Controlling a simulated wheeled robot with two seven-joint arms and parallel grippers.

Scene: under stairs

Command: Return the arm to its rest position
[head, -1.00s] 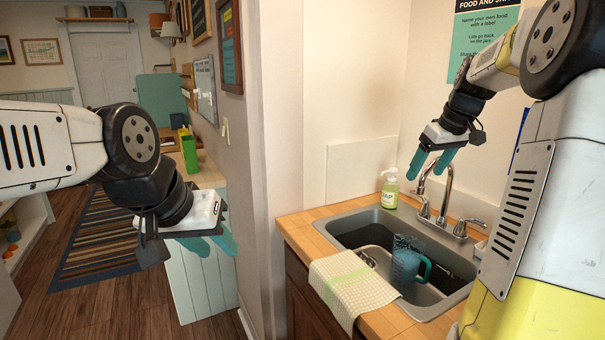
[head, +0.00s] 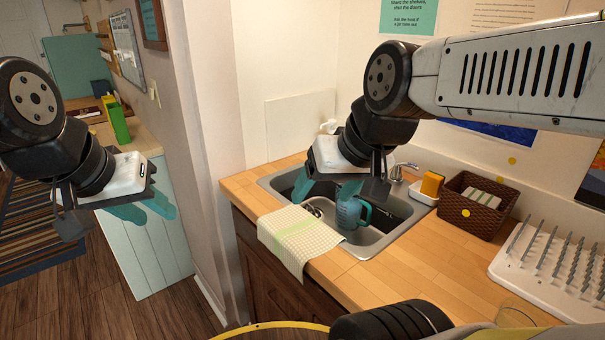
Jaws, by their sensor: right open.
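My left gripper (head: 153,213) hangs at the left, in front of the white cabinet side, with its teal fingers apart and nothing seen between them. My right gripper (head: 324,190) is open and empty over the left part of the sink (head: 379,243). Its fingers point down, with the towel below and to the left and the blue jug just below and to the right. My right arm (head: 510,75) reaches in from the upper right.
The blue jug (head: 349,213) stands in the sink. A checked towel (head: 297,236) hangs over the counter's front edge. A sponge (head: 432,184), a wicker basket (head: 468,210) and a white peg rack (head: 545,262) line the right. The wooden counter (head: 400,277) has bare room in front.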

